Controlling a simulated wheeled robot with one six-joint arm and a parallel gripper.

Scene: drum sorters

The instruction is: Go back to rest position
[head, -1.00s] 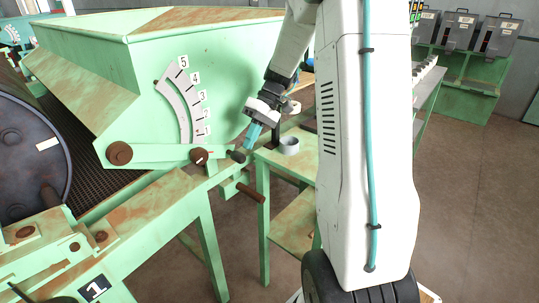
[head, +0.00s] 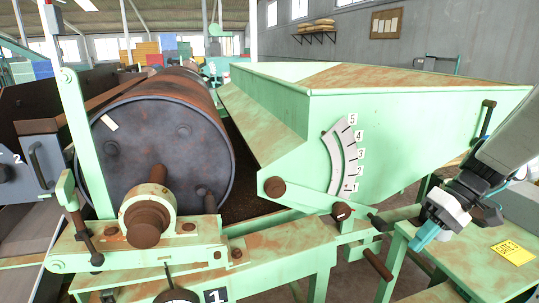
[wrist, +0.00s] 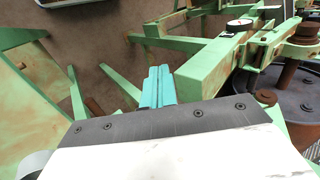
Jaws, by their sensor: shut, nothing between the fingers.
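My gripper (head: 424,238) is at the right of the head view, with its teal fingers pointing down and left. The fingers are shut together and empty. They are in the air near the end of the green lever with a dark knob (head: 377,222), apart from it as far as I can tell. In the wrist view the shut teal fingers (wrist: 157,88) show over the floor beside green frame beams.
A green sorter with a hopper (head: 400,115) and a rusty drum (head: 165,150) fills the middle and left. A green table (head: 475,262) with a yellow card (head: 513,252) stands below my arm at the right. Brown floor (wrist: 110,30) shows between the beams.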

